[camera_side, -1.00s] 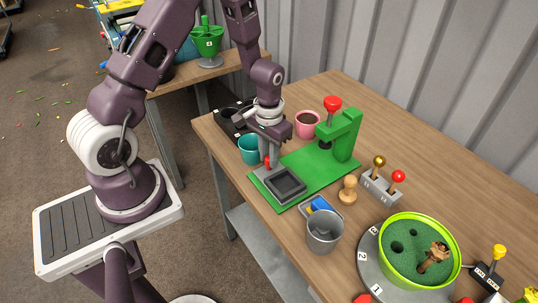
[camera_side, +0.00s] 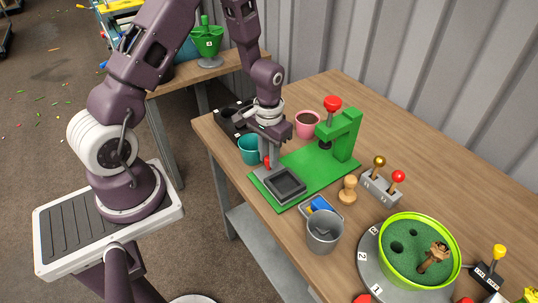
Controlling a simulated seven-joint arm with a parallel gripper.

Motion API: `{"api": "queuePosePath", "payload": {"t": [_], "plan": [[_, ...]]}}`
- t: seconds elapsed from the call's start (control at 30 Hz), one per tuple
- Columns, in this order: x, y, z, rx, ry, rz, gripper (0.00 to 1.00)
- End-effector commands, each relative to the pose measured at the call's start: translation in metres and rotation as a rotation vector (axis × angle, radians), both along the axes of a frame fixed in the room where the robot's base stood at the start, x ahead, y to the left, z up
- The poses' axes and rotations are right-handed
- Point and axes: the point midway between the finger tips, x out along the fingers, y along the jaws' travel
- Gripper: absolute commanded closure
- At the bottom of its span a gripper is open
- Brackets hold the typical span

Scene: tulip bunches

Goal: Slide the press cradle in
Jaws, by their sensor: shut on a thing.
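The press cradle (camera_side: 286,184) is a grey square tray with a dark recess. It sits at the near left end of the green press base (camera_side: 318,168), out from under the press head. The green press frame (camera_side: 345,135) stands upright at the far right end of the base, with a red knob (camera_side: 332,103) on top. My gripper (camera_side: 267,160) points down at the cradle's left side and is shut on its small red handle (camera_side: 266,162). The fingers hide most of the handle.
A teal cup (camera_side: 249,149) stands close left of my gripper, and a pink pot (camera_side: 307,124) behind it. A wooden stamp (camera_side: 348,189), a lever box (camera_side: 379,187), a grey cup (camera_side: 323,231) and a green-rimmed planter (camera_side: 420,250) stand to the right. The base between cradle and press is clear.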

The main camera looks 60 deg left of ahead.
Motion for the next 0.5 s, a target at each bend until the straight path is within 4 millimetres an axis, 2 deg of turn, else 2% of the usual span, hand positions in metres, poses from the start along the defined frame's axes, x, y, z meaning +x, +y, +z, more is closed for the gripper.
{"api": "queuePosePath", "payload": {"t": [0.33,0.5], "plan": [[0.002,0.000,0.001,0.001,-0.003,0.000,1.00],[0.029,0.000,0.001,0.002,-0.007,0.000,1.00]]}}
